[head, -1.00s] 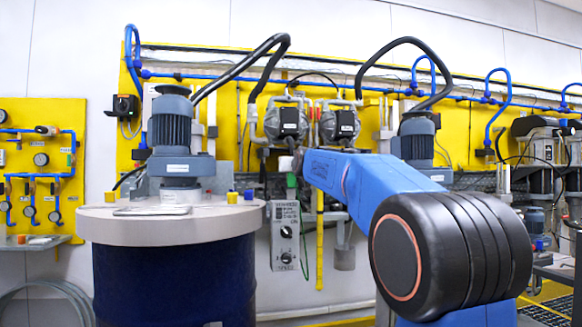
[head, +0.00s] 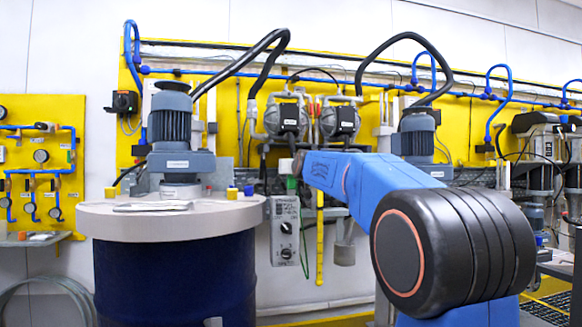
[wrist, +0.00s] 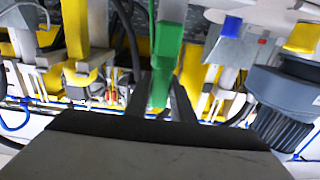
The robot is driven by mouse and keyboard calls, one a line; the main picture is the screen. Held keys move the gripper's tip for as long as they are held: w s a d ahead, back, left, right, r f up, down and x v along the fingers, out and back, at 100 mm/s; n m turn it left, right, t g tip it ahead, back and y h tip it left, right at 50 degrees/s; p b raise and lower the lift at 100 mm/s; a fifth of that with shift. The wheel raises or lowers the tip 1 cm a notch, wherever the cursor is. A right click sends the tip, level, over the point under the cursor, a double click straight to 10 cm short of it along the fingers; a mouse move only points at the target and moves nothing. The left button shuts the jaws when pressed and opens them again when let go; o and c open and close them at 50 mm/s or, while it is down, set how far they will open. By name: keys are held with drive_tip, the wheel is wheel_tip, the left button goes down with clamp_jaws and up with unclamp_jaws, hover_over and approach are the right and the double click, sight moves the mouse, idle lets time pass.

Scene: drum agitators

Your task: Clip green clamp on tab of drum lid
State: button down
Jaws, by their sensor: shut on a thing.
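The green clamp (wrist: 167,50) is between the two dark fingers of my gripper (wrist: 162,95) in the wrist view. My gripper is shut on it. In the head view my arm hides most of the gripper, and a small green patch (head: 291,184) shows at the arm's far end, right of the drum. The drum lid (head: 100,217) is a round grey top on a dark blue drum (head: 175,285). A yellow clamp (head: 232,193) and a blue clamp (head: 248,191) sit at its right rim. I cannot make out a free tab. The green clamp looks apart from the lid.
A grey agitator motor (head: 171,125) stands on the lid, with a flat metal piece (head: 150,206) in front of it. A grey control box (head: 285,230) hangs right of the drum. Pumps (head: 287,118), hoses and a yellow panel line the wall behind.

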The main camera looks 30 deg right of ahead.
drive_tip(key=shift+f, duration=0.9)
idle(0.4)
drive_tip(key=c, duration=1.4)
unclamp_jaws()
drive_tip(key=shift+c, duration=0.2)
drive_tip(key=v, duration=1.7)
drive_tip(key=s+a+f+n+g+y, duration=0.1)
drive_tip(key=s+a+f+g, duration=0.1)
drive_tip(key=s+a+f, duration=0.45)
drive_tip(key=s+a+f+g+y, duration=0.2)
drive_tip(key=s+f, duration=0.2)
drive_tip(key=f, duration=0.6)
drive_tip(key=s+a+f+n+g+y, duration=0.1)
drive_tip(key=s+a+f+g, duration=0.1)
drive_tip(key=s+a+f, duration=0.5)
drive_tip(key=s+a+f+g, duration=0.1)
drive_tip(key=s+f+g, duration=0.2)
drive_tip(key=s+f, duration=0.6)
drive_tip(key=s+a+f+n+g+y, duration=0.1)
drive_tip(key=s+f+g, duration=0.2)
drive_tip(key=s+f, duration=0.6)
wheel_tip(320, 180, down, 5)
drive_tip(key=shift+s+f+g, duration=0.15)
drive_tip(key=shift+s+g, duration=0.15)
drive_tip(key=shift+s, duration=0.05)
